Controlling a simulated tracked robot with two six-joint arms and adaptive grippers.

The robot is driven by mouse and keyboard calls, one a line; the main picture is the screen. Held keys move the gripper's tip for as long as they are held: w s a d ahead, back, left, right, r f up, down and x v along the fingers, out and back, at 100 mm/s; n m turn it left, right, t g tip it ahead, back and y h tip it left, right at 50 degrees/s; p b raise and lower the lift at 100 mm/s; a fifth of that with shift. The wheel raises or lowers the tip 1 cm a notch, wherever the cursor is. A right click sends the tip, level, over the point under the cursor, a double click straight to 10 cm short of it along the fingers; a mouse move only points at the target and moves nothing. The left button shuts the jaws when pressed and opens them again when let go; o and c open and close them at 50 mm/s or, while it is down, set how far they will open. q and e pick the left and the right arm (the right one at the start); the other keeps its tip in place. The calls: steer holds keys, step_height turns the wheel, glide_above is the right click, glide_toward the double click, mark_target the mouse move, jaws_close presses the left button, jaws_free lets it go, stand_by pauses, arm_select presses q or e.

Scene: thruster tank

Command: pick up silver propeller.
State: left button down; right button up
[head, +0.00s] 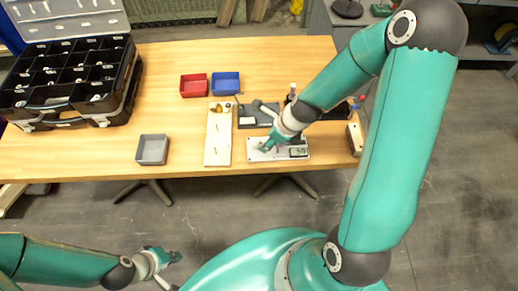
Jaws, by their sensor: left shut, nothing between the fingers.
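I cannot make out a silver propeller; it may be hidden or too small to tell. My left gripper (172,256) is at the lower left, over the floor in front of the table, shut and empty.
Red bin (193,86) and blue bin (226,84) stand behind the board. A grey bin (152,150) is near the front edge. A black compartment case (70,75) fills the table's left end. Dark items lie around my right forearm.

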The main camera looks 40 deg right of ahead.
mark_target(261, 142)
steer(key=shift+w+b+x, duration=0.25)
steer(key=shift+b+x, duration=0.2)
steer(key=shift+x, duration=0.9)
steer(key=shift+w+b+x, duration=0.25)
steer(key=shift+b+x, duration=0.15)
steer(key=shift+x, duration=1)
steer(key=shift+r, duration=0.25)
steer(key=shift+a, duration=0.1)
steer(key=c, duration=0.9)
jaws_close()
steer(key=shift+r, duration=0.1)
